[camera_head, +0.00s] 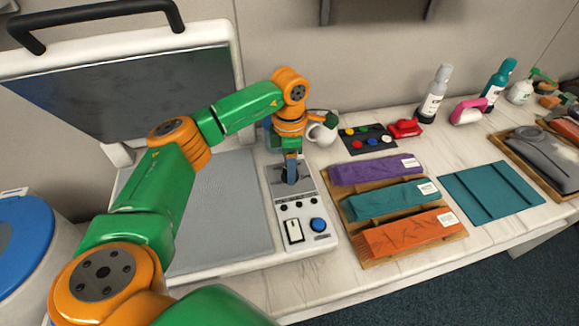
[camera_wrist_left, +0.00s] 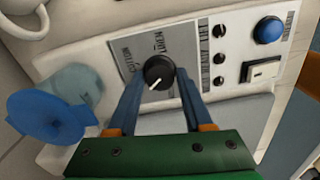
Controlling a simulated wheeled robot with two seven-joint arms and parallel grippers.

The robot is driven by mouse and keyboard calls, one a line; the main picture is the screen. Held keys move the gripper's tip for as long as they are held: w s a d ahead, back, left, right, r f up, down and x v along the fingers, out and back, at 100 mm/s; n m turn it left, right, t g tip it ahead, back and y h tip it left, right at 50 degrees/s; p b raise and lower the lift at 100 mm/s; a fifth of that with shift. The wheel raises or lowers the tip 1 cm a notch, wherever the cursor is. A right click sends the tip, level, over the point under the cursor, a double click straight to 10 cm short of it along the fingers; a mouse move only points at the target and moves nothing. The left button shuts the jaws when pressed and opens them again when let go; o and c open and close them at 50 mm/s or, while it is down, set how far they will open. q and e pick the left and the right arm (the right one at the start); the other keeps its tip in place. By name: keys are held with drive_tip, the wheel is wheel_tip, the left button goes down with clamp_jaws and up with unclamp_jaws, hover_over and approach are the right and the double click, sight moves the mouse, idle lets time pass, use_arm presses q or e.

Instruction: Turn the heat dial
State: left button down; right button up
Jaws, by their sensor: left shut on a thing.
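The heat dial (camera_wrist_left: 159,72) is a black round knob with a white pointer line, set on a grey plate of the press's control panel (camera_wrist_left: 205,30). In the left wrist view its pointer slants toward the lower left. My left gripper (camera_wrist_left: 158,82) has one blue finger on each side of the dial and is shut on it. In the head view my left gripper (camera_head: 290,172) reaches down onto the upper part of the panel (camera_head: 318,238) and mostly hides the dial. My right gripper is not in view.
The panel also has a blue button (camera_head: 318,225), a white rocker switch (camera_head: 294,231) and small black knobs. The heat press's grey platen (camera_head: 215,215) lies left, its lid raised. A white mug (camera_head: 321,134) stands close behind my gripper. Folded cloths on a wooden tray (camera_head: 372,262) lie right.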

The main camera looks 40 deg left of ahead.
use_arm(q)
drive_tip(key=shift+m, duration=0.8)
drive_tip(key=shift+c, duration=1.6)
unclamp_jaws()
wheel_tip(320, 180, up, 7)
drive_tip(key=shift+r+b, duration=0.1)
drive_tip(key=shift+b, duration=0.6)
